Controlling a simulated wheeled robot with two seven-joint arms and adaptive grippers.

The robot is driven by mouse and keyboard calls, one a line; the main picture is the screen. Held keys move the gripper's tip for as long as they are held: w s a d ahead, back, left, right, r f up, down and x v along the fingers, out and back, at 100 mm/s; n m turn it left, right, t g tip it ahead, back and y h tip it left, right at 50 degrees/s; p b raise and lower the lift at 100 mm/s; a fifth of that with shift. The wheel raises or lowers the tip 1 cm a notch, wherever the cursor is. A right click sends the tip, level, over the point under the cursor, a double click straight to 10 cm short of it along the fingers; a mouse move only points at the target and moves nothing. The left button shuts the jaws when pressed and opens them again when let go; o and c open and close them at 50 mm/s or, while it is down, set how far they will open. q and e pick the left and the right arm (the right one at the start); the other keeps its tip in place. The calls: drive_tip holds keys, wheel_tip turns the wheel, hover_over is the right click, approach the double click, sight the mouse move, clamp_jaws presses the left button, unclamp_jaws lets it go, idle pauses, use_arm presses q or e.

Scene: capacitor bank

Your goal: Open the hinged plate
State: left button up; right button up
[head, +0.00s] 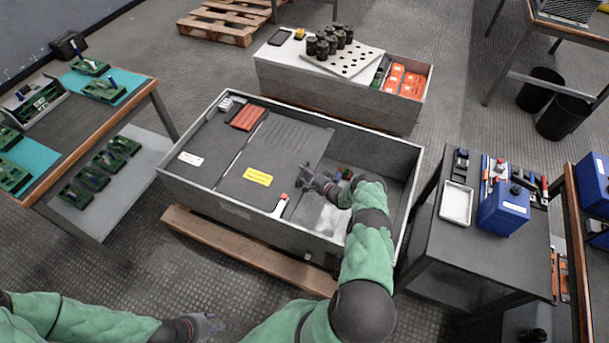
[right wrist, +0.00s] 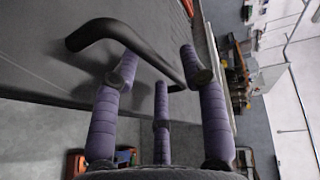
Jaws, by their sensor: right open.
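The dark grey hinged plate (head: 288,148) lies flat over the middle of the open-topped grey cabinet, with a yellow label on it. It also fills the upper left of the right wrist view (right wrist: 40,75). A black bent bar handle (right wrist: 125,40) stands up from the plate. My right gripper (head: 318,183) is at the plate's right edge. Its purple fingers (right wrist: 160,85) are spread and open, close to the handle; whether they touch it I cannot tell. My left gripper (head: 208,325) is low at the bottom, away from the cabinet, its fingers too small to judge.
A white lever with a red tip (head: 280,205) stands at the cabinet's (head: 240,212) front edge. The right compartment is open, partly hidden by my arm. A black side table (head: 475,245) stands right, a workbench (head: 80,130) left, a crate (head: 330,92) behind.

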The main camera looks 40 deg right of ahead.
drive_tip(key=shift+w, duration=0.2)
clamp_jaws()
